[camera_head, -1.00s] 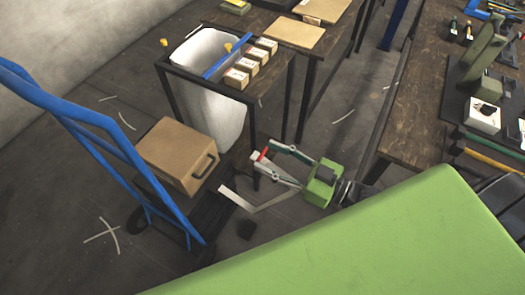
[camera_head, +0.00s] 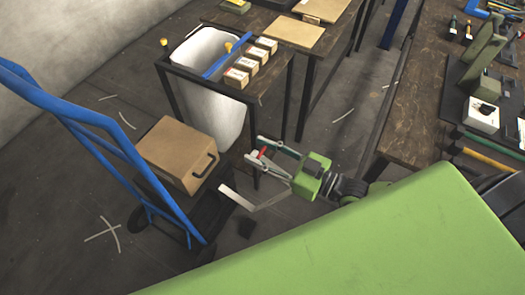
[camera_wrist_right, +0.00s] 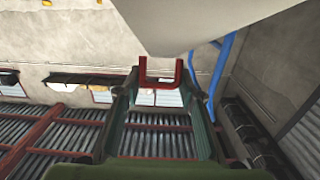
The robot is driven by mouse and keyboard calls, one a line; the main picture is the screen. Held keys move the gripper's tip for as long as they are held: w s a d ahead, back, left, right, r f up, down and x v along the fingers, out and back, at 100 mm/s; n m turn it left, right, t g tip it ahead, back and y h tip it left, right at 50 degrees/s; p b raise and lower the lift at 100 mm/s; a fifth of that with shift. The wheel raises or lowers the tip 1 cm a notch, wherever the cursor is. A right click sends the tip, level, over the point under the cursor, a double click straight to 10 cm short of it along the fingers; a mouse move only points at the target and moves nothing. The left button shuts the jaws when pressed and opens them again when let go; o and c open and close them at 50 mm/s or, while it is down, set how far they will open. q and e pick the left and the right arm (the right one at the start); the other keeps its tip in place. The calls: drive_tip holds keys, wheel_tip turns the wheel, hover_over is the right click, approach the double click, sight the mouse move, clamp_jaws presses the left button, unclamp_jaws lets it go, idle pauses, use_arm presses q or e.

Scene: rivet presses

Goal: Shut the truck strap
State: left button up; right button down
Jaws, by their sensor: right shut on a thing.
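The blue hand truck (camera_head: 113,150) stands at the left with a tan box (camera_head: 180,152) on its base. A flat pale grey strap (camera_head: 236,198) sticks out to the right of the box, bends at a corner and runs back toward my right gripper. My right gripper (camera_head: 257,150) has its fingers around a small red handle (camera_head: 263,153), and is shut on it. In the right wrist view the red U-shaped handle (camera_wrist_right: 160,82) sits between the fingertips, under a broad grey panel. How the handle joins the strap is unclear. My left gripper is not in view.
A dark-framed stand (camera_head: 250,95) with a white bag (camera_head: 212,110) and small boxes is just behind my right gripper. A workbench (camera_head: 405,130) with presses and tools is at the right. Floor around the truck is mostly clear.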

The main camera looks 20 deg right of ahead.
drive_tip(key=shift+w+a+r+p, duration=0.2)
drive_tip(key=shift+a+r+p, duration=0.05)
drive_tip(key=shift+r+p, duration=0.1)
drive_tip(key=w+a+r+g+h+p, duration=0.1)
drive_tip(key=w+a+g+p, duration=0.1)
drive_tip(key=w+a+p, duration=0.3)
drive_tip(key=w+a+r+g+h+p, duration=0.2)
drive_tip(key=w+a+p, duration=0.3)
drive_tip(key=w+a, duration=0.6)
drive_tip(key=shift+w+a+p, duration=0.3)
drive_tip(key=shift+w+p, duration=0.05)
drive_tip(key=shift+w, duration=2.1)
drive_tip(key=c, duration=1.6)
unclamp_jaws()
drive_tip(key=shift+c, duration=0.2)
